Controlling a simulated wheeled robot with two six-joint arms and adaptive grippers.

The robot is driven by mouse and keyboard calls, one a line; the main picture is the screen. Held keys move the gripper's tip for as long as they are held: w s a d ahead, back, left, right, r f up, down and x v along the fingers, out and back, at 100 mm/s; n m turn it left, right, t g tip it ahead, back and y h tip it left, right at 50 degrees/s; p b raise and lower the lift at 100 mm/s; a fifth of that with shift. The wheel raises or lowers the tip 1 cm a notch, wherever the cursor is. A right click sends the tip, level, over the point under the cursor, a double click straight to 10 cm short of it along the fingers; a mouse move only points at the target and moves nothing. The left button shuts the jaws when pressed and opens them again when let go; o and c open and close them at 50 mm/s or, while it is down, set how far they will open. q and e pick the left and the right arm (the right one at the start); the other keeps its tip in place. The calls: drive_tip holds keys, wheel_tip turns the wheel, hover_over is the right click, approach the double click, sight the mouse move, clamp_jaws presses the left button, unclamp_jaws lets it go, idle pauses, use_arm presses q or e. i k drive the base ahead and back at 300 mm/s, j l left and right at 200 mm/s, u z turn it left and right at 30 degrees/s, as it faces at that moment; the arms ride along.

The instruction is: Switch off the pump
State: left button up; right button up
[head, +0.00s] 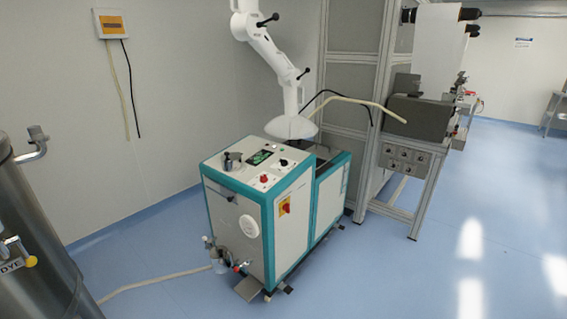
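A teal-and-white floor cabinet (228,209) stands in the middle of the head view; no label that I can read marks it as the pump. Its sloped top panel carries a lit green display (260,157), a red knob (264,178) and a small black knob (284,162). A red-and-yellow rotary switch (285,207) sits on its right side face; its position is too small to tell. A round white disc (249,226) and small valves with a clear bottle (216,259) are on the front. Neither of my grippers is in view.
A steel tank (35,230) marked "DYE" stands at left. A white jointed extraction arm (265,45) hangs over the cabinet's rear. A hose (160,285) crosses the floor at lower left. A grey machine frame (420,180) stands at right. Blue floor in front is clear.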

sight(284, 162)
drive_tip(key=i+j+z, duration=0.15)
drive_tip(key=i+z, duration=0.15)
drive_tip(key=i, duration=0.2)
drive_tip(key=i+j+z, duration=0.3)
drive_tip(key=i, duration=0.15)
